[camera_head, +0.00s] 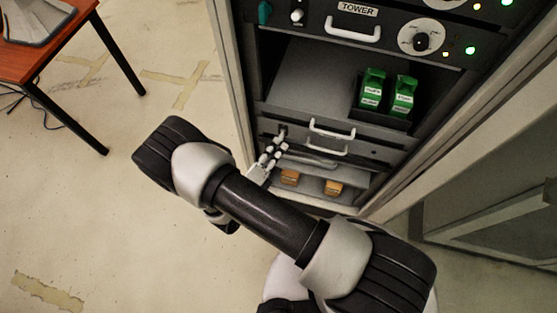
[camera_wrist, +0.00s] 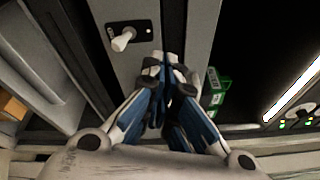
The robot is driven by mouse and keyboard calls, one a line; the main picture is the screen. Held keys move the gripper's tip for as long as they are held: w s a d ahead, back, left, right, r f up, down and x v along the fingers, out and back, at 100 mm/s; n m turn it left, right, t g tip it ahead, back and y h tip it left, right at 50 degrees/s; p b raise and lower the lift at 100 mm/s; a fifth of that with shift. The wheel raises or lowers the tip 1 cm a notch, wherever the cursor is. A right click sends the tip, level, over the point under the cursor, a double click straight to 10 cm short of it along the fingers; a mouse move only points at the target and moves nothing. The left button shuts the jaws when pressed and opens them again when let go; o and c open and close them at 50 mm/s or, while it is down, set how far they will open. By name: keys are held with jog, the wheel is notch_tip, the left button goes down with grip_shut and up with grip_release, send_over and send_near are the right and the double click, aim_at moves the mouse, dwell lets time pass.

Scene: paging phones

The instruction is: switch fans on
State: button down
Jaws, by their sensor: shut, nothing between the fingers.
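A pale toggle switch (camera_wrist: 122,40) on a small black plate shows in the wrist view, on a grey panel at the upper left. The plate's lettering is too small to read. My gripper (camera_wrist: 165,72) is shut and empty. Its fingertips are over the same grey panel, to the right of the switch and a little below it in the picture, apart from the lever. In the head view my gripper (camera_head: 276,147) is at the left side of the rack's lower drawer panels, and the switch there is hard to make out behind the fingers. No fans can be made out.
The rack (camera_head: 250,100) has drawers with a white handle (camera_head: 332,128). Green boxes (camera_head: 372,88) stand on the shelf above, and brown blocks (camera_head: 290,177) lie below. The "TOWER" panel (camera_head: 357,10) has knobs and lights. A table (camera_head: 50,45) stands at left; floor between is clear.

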aim_at(281, 136)
notch_tip(281, 136, down, 7)
jog(key=s+a+n+t+y, duration=0.2)
jog(key=s+n+t+y, duration=0.1)
jog(key=n+y, duration=0.3)
jog(key=w+d+h, duration=0.1)
jog(key=w+d, duration=0.2)
jog(key=w, duration=0.6)
jog(key=shift+d+n+b, duration=0.25)
jog(key=shift+n+b, duration=0.1)
jog(key=shift+n, duration=0.05)
